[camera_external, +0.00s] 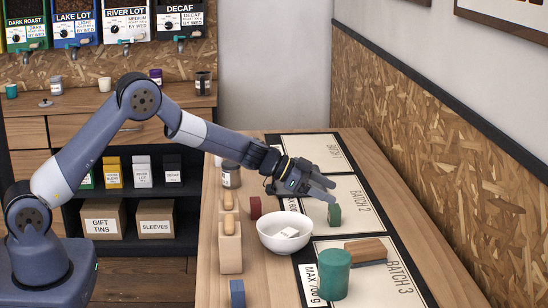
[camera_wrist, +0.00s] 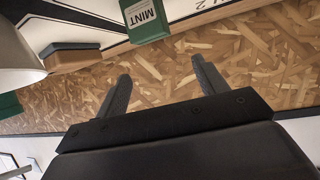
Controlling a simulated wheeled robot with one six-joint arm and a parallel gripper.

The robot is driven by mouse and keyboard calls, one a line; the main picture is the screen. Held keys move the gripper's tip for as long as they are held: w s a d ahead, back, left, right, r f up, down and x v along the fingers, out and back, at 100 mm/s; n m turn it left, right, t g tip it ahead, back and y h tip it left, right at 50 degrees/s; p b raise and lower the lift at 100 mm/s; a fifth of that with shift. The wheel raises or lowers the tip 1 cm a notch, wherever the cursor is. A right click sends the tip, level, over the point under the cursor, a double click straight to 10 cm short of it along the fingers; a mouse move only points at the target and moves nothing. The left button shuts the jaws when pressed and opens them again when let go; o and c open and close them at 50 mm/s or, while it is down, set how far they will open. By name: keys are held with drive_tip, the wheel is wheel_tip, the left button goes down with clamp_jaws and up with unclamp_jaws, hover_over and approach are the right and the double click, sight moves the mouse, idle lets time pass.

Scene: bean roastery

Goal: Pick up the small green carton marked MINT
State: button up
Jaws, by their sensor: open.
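The small green carton marked MINT stands upright on the BATCH 2 panel, right of the bowl; it shows in the external view (camera_external: 334,215). In the wrist view the green carton (camera_wrist: 147,22) is at the top, its white MINT label readable and its upper part cut off by the frame edge. My gripper (camera_external: 329,191) is open, just above and slightly left of the carton in the external view. In the wrist view my gripper's two dark fingers (camera_wrist: 161,68) are spread apart with nothing between them, and the carton lies beyond their tips.
A white bowl (camera_external: 284,245) with a small white packet stands left of the carton. A wooden-backed brush (camera_external: 366,249) and a green cylinder (camera_external: 335,275) are in front. A dark red block (camera_external: 255,208) is left. The chipboard wall (camera_external: 440,140) borders the table's right side.

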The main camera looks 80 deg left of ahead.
sight(330, 207)
wheel_tip(330, 207, down, 5)
drive_tip(key=shift+f+b, duration=0.1)
drive_tip(key=shift+b, duration=0.45)
drive_tip(key=shift+w+d+p, duration=0.2)
drive_tip(key=shift+w+p, duration=0.15)
drive_tip(key=shift+w, duration=0.65)
drive_tip(key=shift+w+d+f, duration=0.1)
drive_tip(key=shift+w+f, duration=0.05)
drive_tip(key=shift+w, duration=0.25)
drive_tip(key=shift+c, duration=0.3)
drive_tip(key=c, duration=1)
